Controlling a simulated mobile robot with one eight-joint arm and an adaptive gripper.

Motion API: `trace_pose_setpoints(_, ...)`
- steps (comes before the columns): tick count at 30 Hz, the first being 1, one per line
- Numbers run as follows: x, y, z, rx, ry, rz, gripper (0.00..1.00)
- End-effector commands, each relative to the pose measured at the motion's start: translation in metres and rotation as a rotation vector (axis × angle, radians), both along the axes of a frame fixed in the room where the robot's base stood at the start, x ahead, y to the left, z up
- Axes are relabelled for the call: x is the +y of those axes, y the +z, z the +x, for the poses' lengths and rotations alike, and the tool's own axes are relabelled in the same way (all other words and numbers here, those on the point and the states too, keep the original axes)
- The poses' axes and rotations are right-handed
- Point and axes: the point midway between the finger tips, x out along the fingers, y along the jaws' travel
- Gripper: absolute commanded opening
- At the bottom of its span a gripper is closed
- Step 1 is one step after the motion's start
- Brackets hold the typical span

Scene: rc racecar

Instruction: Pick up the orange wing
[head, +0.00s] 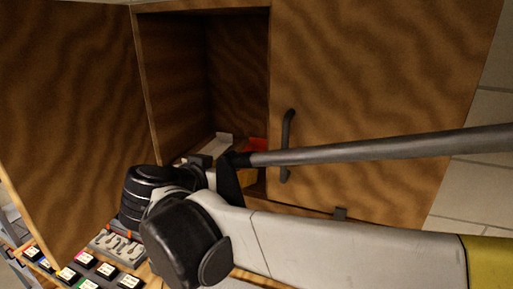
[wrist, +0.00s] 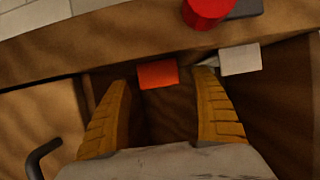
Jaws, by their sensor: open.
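The orange wing (wrist: 157,74) is a small flat orange-red block in the wooden cabinet. In the wrist view it shows just beyond my gripper (wrist: 162,80), between the lines of the two yellow fingers. The fingers are spread and nothing is held between them. In the head view an orange-red patch (head: 255,144), likely the wing, shows inside the open cabinet. My arm hides most of the gripper there; a bit of yellow (head: 247,179) shows below the patch. I cannot tell how far the fingertips are from the wing.
A white block (wrist: 240,60) lies right of the wing, by the right fingertip. A red round object (wrist: 207,8) is above it in the wrist view. The left cabinet door (head: 70,110) stands open; the right door (head: 390,70) is shut, with a dark handle (head: 287,130).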

Motion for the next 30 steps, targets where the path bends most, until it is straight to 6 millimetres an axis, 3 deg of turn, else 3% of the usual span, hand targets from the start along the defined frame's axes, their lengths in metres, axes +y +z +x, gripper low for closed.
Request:
trace_pose_setpoints(9,-0.002,-0.003,0.007,0.000,0.001,0.000,0.73)
trace_pose_setpoints(14,-0.002,-0.003,0.007,0.000,0.001,-0.001,0.24)
trace_pose_setpoints(25,-0.002,-0.003,0.006,0.001,0.001,0.001,0.22)
trace_pose_setpoints(30,-0.002,0.008,0.006,0.000,0.001,-0.001,0.22)
